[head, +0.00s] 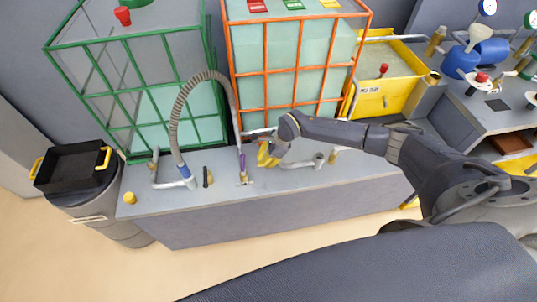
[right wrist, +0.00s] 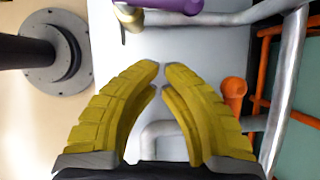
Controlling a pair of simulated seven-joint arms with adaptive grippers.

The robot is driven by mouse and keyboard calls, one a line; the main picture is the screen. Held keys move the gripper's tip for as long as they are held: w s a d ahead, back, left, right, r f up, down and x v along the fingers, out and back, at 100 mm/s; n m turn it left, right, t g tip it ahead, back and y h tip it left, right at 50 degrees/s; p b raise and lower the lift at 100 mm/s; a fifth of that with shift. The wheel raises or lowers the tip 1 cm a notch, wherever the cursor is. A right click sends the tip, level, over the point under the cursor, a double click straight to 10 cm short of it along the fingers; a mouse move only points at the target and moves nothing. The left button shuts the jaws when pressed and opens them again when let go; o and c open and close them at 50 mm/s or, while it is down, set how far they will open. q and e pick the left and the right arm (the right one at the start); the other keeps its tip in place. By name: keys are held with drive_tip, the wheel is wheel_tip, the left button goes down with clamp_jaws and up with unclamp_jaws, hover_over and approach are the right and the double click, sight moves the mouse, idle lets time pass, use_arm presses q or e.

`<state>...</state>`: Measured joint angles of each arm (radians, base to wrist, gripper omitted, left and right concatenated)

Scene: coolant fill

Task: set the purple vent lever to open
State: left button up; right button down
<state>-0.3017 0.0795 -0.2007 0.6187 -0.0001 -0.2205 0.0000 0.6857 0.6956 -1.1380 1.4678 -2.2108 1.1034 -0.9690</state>
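The purple vent lever (head: 242,162) shows as a small purple piece on the upright pipe at the bench, below the end of the ribbed hose. In the right wrist view a purple part (right wrist: 172,4) is cut off by the top edge, beside a brass fitting (right wrist: 130,16). My right gripper (head: 264,158), with yellow fingers, is just right of the purple piece and apart from it. In the right wrist view its fingertips (right wrist: 161,67) nearly meet, with nothing between them. The lever's full shape and setting cannot be made out. My left gripper is not in view.
A ribbed grey hose (head: 174,125) arches over the bench (head: 205,222). Green-caged (head: 128,84) and orange-caged (head: 297,69) tanks stand behind it. Grey pipes (head: 300,163) lie close right of the gripper. A black tray (head: 72,168) on a drum is at left. The bench front is clear.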

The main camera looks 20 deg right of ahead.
sight(243, 164)
drive_tip(key=shift+w+a+r, duration=0.1)
drive_tip(key=shift+w+a, duration=0.1)
drive_tip(key=shift+a, duration=0.4)
drive_tip(key=shift+w+a+r, duration=0.15)
drive_tip(key=shift+w+a, duration=0.05)
drive_tip(key=shift+a, duration=0.45)
drive_tip(key=shift+w+a+r, duration=0.1)
drive_tip(key=shift+w+a, duration=0.1)
drive_tip(key=shift+a, duration=0.4)
